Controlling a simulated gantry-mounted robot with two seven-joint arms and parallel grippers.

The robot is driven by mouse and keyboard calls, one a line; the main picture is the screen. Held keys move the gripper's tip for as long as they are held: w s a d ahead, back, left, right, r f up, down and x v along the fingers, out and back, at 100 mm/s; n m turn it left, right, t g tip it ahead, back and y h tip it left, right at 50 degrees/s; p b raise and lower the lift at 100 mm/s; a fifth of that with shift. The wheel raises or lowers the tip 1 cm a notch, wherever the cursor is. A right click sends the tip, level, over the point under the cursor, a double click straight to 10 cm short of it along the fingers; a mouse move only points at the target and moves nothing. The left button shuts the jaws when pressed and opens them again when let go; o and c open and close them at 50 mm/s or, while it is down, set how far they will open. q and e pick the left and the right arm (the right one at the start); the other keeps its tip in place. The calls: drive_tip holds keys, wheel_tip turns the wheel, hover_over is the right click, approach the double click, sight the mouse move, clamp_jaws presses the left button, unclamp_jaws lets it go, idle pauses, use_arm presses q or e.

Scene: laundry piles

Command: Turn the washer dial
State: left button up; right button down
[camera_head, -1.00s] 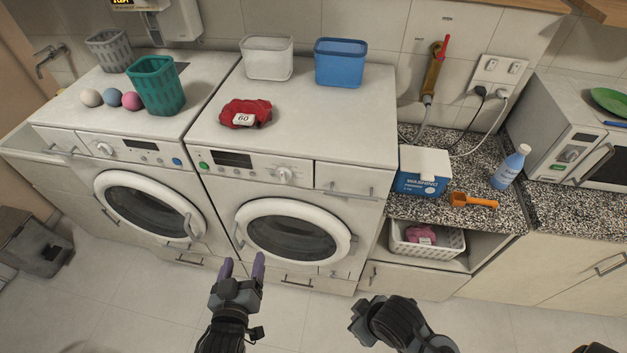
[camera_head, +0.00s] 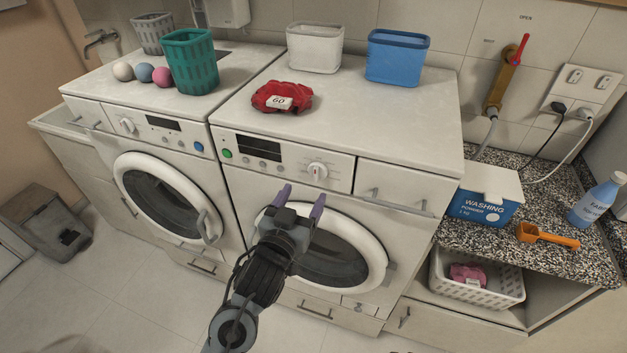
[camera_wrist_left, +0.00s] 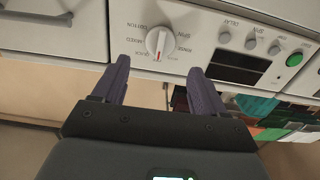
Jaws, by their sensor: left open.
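The dial (camera_head: 317,171) is a round white knob on the control panel of the right-hand front-loading machine (camera_head: 400,160). In the left wrist view the dial (camera_wrist_left: 158,42) appears upside down, with a red mark on its lower part and program words around it. My left gripper (camera_head: 300,198) is open and empty, its two purple fingers pointing at the panel just below the dial. In the left wrist view the dial sits just beyond and between the fingertips (camera_wrist_left: 158,66), apart from them. My right gripper is out of view.
A green button (camera_head: 227,153) and dark display are left of the dial; a drawer (camera_head: 395,190) is right. The left machine has its own dial (camera_head: 127,126). A red cloth (camera_head: 270,95), white bin (camera_head: 314,48) and blue bin (camera_head: 397,57) stand on top.

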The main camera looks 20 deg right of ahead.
sight(315, 174)
use_arm(q)
drive_tip(key=shift+b+x, duration=0.5)
drive_tip(key=shift+x, duration=3.1)
drive_tip(key=c, duration=1)
